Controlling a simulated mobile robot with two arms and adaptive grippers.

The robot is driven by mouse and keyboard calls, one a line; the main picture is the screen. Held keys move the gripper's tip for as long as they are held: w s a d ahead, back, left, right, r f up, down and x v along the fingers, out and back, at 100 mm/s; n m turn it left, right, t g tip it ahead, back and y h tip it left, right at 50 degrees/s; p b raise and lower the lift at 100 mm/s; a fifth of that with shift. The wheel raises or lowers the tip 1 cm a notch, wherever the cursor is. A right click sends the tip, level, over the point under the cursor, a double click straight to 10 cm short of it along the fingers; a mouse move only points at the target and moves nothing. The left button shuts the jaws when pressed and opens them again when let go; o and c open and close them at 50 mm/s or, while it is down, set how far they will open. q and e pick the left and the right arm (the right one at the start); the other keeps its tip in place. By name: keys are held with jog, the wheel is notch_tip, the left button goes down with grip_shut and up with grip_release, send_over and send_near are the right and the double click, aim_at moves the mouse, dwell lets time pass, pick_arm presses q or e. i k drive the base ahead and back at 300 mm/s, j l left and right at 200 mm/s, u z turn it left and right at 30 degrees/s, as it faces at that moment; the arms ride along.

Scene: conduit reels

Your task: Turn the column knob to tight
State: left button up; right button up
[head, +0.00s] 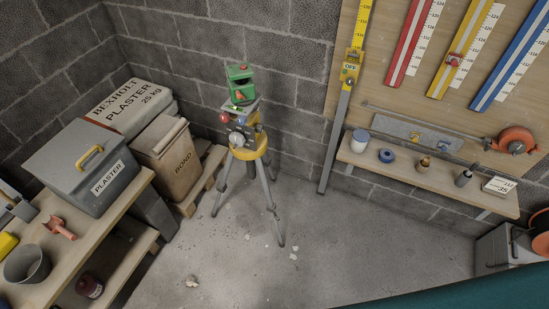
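A tripod (250,165) with a yellow collar and grey legs stands on the floor in the corner, in the middle of the head view. A green device (239,84) sits on top of it. Below the device, the head has a pale round knob (236,142) on its front, plus a small red knob (224,117) and a small blue knob (241,120). Which one is the column knob, and whether it is tight, I cannot tell. Neither of my grippers shows, and nothing is seen touching the tripod.
A workbench (121,205) at left holds a grey plaster box (84,165) and a bucket (27,264). Bags on a pallet (205,178) stand close left of the tripod. A wall shelf (430,177) is at right. The floor (330,245) before the tripod is mostly clear.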

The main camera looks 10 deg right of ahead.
aim_at(259, 128)
jog(key=l+z, duration=0.45)
jog(key=i+l+z, duration=0.2)
jog(key=l+z, duration=0.25)
jog(key=l, duration=0.15)
